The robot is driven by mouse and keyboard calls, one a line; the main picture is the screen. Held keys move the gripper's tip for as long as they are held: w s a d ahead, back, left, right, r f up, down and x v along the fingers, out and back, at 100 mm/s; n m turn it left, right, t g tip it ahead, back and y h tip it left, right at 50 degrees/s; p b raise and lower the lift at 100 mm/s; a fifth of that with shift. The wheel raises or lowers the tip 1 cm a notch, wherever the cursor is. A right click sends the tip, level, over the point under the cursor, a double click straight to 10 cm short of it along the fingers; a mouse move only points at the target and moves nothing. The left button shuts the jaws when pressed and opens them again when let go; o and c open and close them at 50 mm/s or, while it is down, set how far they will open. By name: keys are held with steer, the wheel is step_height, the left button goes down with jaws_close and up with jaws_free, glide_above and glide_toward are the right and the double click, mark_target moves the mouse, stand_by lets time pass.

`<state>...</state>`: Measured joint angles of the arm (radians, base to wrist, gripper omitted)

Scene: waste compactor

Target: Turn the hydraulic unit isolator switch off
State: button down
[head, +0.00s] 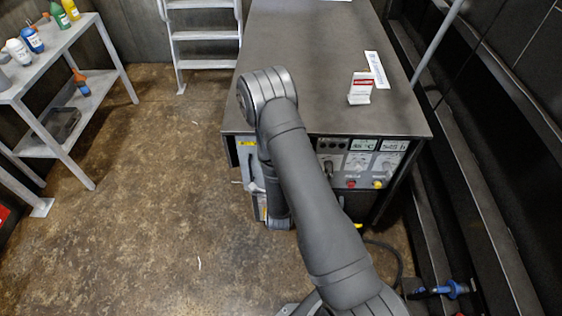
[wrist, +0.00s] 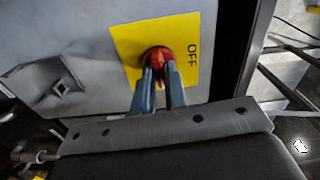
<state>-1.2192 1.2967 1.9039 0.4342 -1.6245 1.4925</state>
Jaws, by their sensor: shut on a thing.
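The isolator switch has a red knob (wrist: 157,56) on a yellow plate (wrist: 124,42) fixed to a grey panel. The word OFF is printed on the plate to the right of the knob, turned sideways in the wrist view. My gripper (wrist: 159,72) is shut on the red knob, with one grey finger on each side. The fingers cover part of the knob, so I cannot tell which way it points. In the head view my arm hides the gripper and the knob.
The cabinet (head: 300,50) carries a control panel (head: 350,165) to the right of my arm. A small red-and-white box (head: 360,88) stands on top. A shelf (head: 50,62) stands left; the floor between is clear.

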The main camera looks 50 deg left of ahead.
steer(key=shift+n, duration=8.3)
steer(key=c, duration=1.5)
jaws_free()
steer(key=shift+o, duration=0.2)
steer(key=shift+s+d, duration=0.1)
steer(key=v, duration=1.7)
steer(key=shift+r, duration=0.1)
